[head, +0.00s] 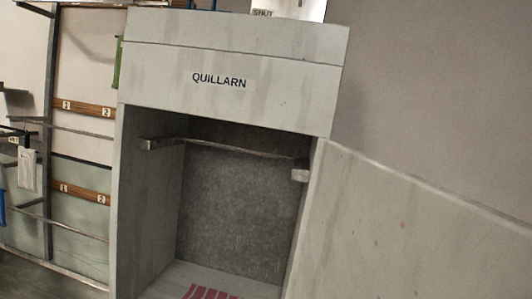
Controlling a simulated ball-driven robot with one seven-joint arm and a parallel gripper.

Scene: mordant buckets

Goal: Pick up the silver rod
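A thin silver-grey rod (238,149) spans the upper part of an open grey cabinet (147,210) marked QUILLARN. Its left end meets a small block (160,143) on the left wall. Its right end runs to the right wall, just above a pale block (300,175). I cannot tell whether the rod is fixed there or only rests on the blocks. My gripper is not in view.
A large grey panel (420,235) extends to the right of the cabinet opening. A pink striped thing (210,292) lies on the cabinet floor. On the left are numbered wooden strips (85,108), rails (60,229) and a hanging white cloth or tag (27,170). The cabinet interior looks otherwise empty.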

